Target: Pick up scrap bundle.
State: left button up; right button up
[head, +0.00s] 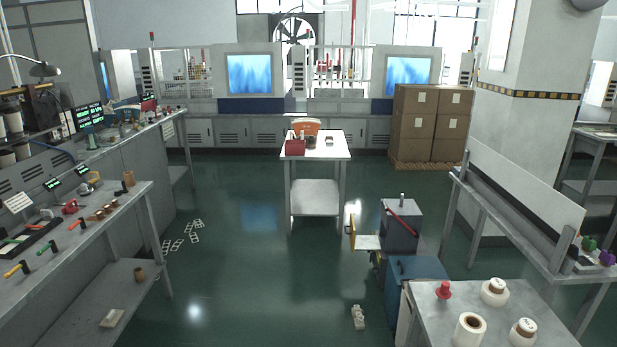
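A small white lumpy object (358,317) lies on the green floor at the bottom of the head view, left of the blue cabinet; it may be the scrap bundle, but it is too small to be sure. Flat white pieces with cut-out openings (183,238) lie on the floor at the left, near the long grey workbench. Neither of my grippers is in view, and nothing is seen touching these things.
A grey bench (85,225) with tools runs along the left. A blue cabinet (415,268) and a table (440,318) with white rolls stand at right front. A small white-topped table (320,150) stands mid-room. The floor between is open. Cardboard boxes (430,122) stand behind.

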aim_at(357, 318)
jog(key=i+z, duration=0.15)
jog(key=i, duration=0.4)
jog(key=i+j+z, duration=0.2)
jog(key=i, duration=0.35)
jog(key=i+j+z, duration=0.15)
jog(key=i, duration=0.4)
